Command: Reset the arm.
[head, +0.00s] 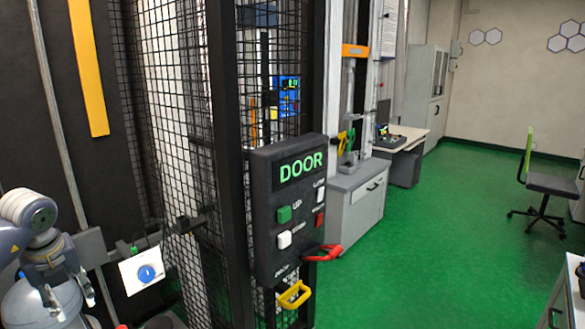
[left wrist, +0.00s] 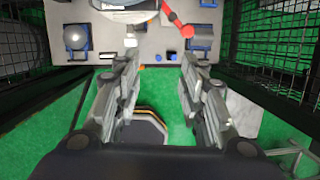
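My left gripper (head: 68,294) is at the lower left of the head view, in front of the dark cage. In the left wrist view its two fingers are spread, with nothing between the fingertips (left wrist: 160,58). Beyond them lies a pale platform (left wrist: 122,45). A red arm with a round end (left wrist: 187,31) reaches over it from the top, apart from the fingers. A grey ball (left wrist: 75,38) sits in a blue-edged holder at the platform's left. My right gripper is in neither view.
A black DOOR panel (head: 262,215) with buttons, a red handle (head: 327,253) and a yellow handle (head: 295,294) stands by the mesh cage (head: 175,110). A white plate with a blue knob (head: 147,273) is right of my gripper. Green floor (head: 430,230) lies open at right.

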